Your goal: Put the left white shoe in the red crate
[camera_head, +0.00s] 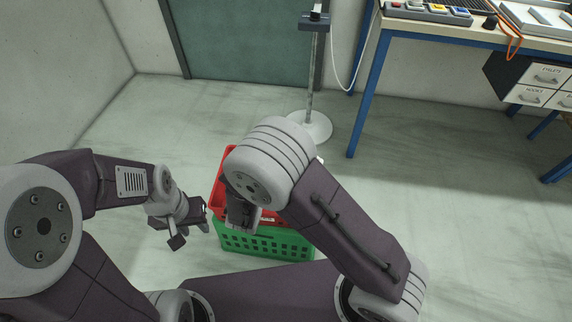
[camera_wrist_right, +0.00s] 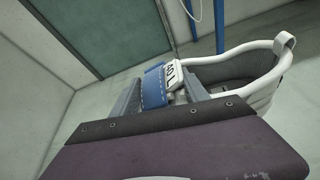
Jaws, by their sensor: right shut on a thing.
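The red crate (camera_head: 216,196) sits on top of a green crate (camera_head: 262,243) in the middle of the head view, largely hidden behind my right arm. My right gripper (camera_head: 241,212) is over the red crate in that view, with its fingertips hard to make out. In the right wrist view my right gripper (camera_wrist_right: 163,97) is shut on a white shoe (camera_wrist_right: 262,72) with a grey inside, a blue strap and a white label that seems to read "40 L". The shoe's lower part is hidden. My left gripper (camera_head: 190,232) is open and empty, just left of the crates.
A workbench (camera_head: 440,30) with blue legs stands at the back right, with drawers (camera_head: 545,75) under it. A stand with a round white base (camera_head: 318,126) is behind the crates. A green door (camera_head: 245,40) is at the back.

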